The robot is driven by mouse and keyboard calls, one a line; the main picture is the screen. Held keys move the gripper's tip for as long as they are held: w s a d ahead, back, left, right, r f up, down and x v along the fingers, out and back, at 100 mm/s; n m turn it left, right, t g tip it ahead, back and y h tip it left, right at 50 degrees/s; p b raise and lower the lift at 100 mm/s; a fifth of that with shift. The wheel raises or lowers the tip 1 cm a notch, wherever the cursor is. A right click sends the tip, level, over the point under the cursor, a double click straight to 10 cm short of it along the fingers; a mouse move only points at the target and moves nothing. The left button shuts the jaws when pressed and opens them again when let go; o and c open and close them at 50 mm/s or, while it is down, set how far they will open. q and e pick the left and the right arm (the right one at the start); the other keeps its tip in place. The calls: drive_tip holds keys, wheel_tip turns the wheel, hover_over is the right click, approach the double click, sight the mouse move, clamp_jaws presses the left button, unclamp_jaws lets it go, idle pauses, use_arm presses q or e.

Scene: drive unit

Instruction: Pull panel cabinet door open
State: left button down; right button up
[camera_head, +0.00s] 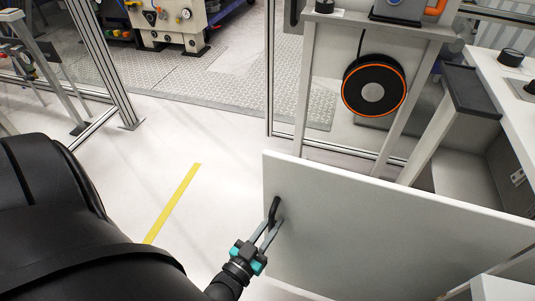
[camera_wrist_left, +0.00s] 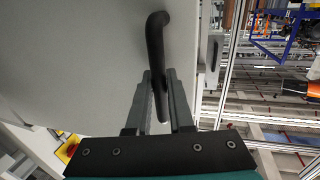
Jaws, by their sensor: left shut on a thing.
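The panel cabinet door (camera_head: 370,235) is a flat white panel in the lower right of the head view. It stands out into the floor area, its free edge at the left. A black bar handle (camera_head: 273,209) sits near that edge. My left gripper (camera_head: 270,232) is shut on the handle. In the left wrist view, the handle (camera_wrist_left: 155,35) runs down between the two grey fingers of the left gripper (camera_wrist_left: 160,80), and the pale door (camera_wrist_left: 75,60) fills the left side. The right gripper is not in view.
A frame holding a black and orange round unit (camera_head: 374,86) stands behind the door. A yellow floor line (camera_head: 173,203) crosses clear floor left of the door. Machinery (camera_head: 165,20) stands farther back.

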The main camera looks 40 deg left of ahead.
use_arm(q)
drive_tip(key=shift+s, duration=0.1)
drive_tip(key=c, duration=0.8)
unclamp_jaws()
drive_tip(key=s+d+p, duration=0.1)
drive_tip(key=s, duration=1.4)
drive_tip(key=shift+d, duration=0.15)
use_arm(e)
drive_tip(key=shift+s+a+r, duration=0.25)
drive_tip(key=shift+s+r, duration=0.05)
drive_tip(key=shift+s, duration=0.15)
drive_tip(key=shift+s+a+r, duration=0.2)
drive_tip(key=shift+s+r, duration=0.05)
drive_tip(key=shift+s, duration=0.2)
use_arm(q)
drive_tip(key=shift+s, duration=0.1)
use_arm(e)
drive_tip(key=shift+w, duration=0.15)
